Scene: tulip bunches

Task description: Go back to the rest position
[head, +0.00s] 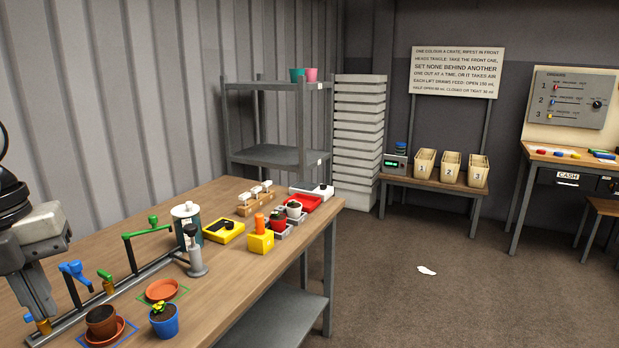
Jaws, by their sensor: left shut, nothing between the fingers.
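My left gripper (38,305) is at the left edge of the head view, pointing down over the near left part of the wooden workbench (130,262). It is shut and holds nothing. Its tips are close to a grey rail (75,318) with coloured levers; I cannot tell whether they touch. A brown pot (101,320) on a terracotta saucer and a blue pot (164,322) with a small yellow-green plant stand to the right of the gripper. My right gripper is not in view.
A blue lever (76,270) and a green lever (148,229) rise from the rail. An empty terracotta saucer (162,290), a grey plunger-like tool (196,262) and a yellow tray (223,230) are farther along. The floor (450,300) right of the bench is mostly clear.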

